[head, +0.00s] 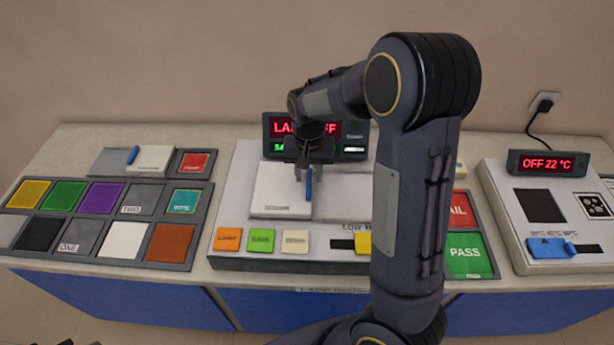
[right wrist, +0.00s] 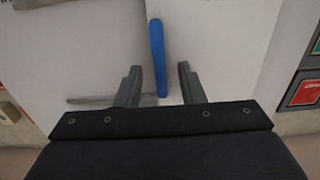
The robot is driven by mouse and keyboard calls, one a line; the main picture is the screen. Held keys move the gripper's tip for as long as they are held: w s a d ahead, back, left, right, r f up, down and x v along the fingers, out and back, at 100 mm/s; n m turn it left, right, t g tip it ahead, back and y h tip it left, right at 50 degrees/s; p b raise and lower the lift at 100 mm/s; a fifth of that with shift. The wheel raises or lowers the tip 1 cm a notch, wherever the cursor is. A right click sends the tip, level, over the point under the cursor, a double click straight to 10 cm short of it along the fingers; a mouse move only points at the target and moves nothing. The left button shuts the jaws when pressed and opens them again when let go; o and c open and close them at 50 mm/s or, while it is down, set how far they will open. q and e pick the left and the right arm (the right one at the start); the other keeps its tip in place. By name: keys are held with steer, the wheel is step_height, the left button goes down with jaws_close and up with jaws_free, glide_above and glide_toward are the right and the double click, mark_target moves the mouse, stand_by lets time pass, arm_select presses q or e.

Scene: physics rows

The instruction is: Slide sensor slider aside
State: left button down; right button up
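The sensor slider is a white sliding cover (head: 278,190) with an upright blue handle (head: 308,184) at its right edge, on the middle device. The handle also shows in the right wrist view (right wrist: 157,55). My right gripper (head: 306,172) is over the handle. In the right wrist view its two fingers (right wrist: 162,85) are apart, one on each side of the handle, with gaps visible. My right arm hides part of the device's right side. My left gripper is not clearly in view.
The middle device has a red display (head: 285,128) behind my gripper and orange (head: 228,239) and green (head: 261,240) buttons in front. A panel of coloured tiles (head: 103,197) lies left. A device reading OFF 22 °C (head: 546,163) stands right, beside green PASS (head: 466,256).

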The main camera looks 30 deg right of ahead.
steer(key=shift+f, duration=1)
steer(key=shift+c, duration=0.3)
jaws_close()
